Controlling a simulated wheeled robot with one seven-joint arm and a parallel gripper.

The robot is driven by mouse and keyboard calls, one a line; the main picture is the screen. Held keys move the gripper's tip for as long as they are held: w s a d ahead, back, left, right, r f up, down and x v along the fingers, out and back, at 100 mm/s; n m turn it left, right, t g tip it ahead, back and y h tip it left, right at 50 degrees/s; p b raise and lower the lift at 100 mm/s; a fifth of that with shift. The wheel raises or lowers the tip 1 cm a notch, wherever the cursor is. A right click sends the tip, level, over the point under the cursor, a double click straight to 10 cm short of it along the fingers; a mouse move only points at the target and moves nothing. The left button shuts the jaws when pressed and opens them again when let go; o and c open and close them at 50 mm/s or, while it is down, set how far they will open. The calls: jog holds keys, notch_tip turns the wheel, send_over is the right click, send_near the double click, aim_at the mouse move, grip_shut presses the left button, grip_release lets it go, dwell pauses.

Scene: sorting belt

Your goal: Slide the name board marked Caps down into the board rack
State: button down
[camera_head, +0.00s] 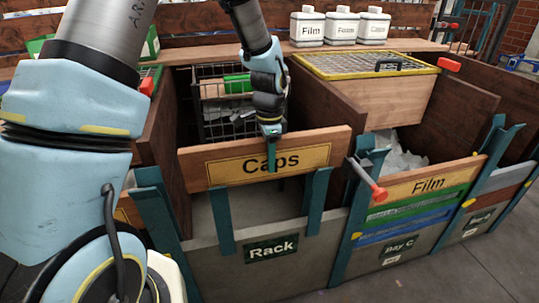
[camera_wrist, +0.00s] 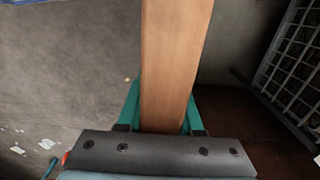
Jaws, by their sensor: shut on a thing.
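The Caps board (camera_head: 222,172) is a wide wooden board with a yellow Caps label. My gripper (camera_head: 271,152) is shut on its top edge near the middle. In the wrist view the board (camera_wrist: 175,60) runs up the picture between the two teal fingers (camera_wrist: 163,118). The board hangs roughly level with the rack's front, tilting up to the right in the picture. The board rack (camera_head: 225,278) is a grey panel labelled Rack with teal uprights. The tops of the two inner uprights meet the board's lower edge; I cannot tell whether the board is between the guides. A gap shows between board and panel.
The Film board (camera_head: 432,183) sits in the neighbouring bay at right, above green and blue strips. A red-handled lever (camera_head: 378,193) sticks out near the Caps board's right end. A wire basket (camera_head: 225,120) stands behind. White Film, Foam and Caps containers (camera_head: 342,27) stand on the back shelf.

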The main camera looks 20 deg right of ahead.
notch_tip(320, 180, down, 22)
jog(key=b, duration=1.2)
jog(key=shift+r, duration=0.1)
jog(key=shift+f+b, duration=0.55)
jog(key=shift+f, duration=0.15)
jog(key=shift+c, duration=2.4)
grip_release()
notch_tip(320, 180, up, 11)
jog(key=shift+s+f, duration=0.1)
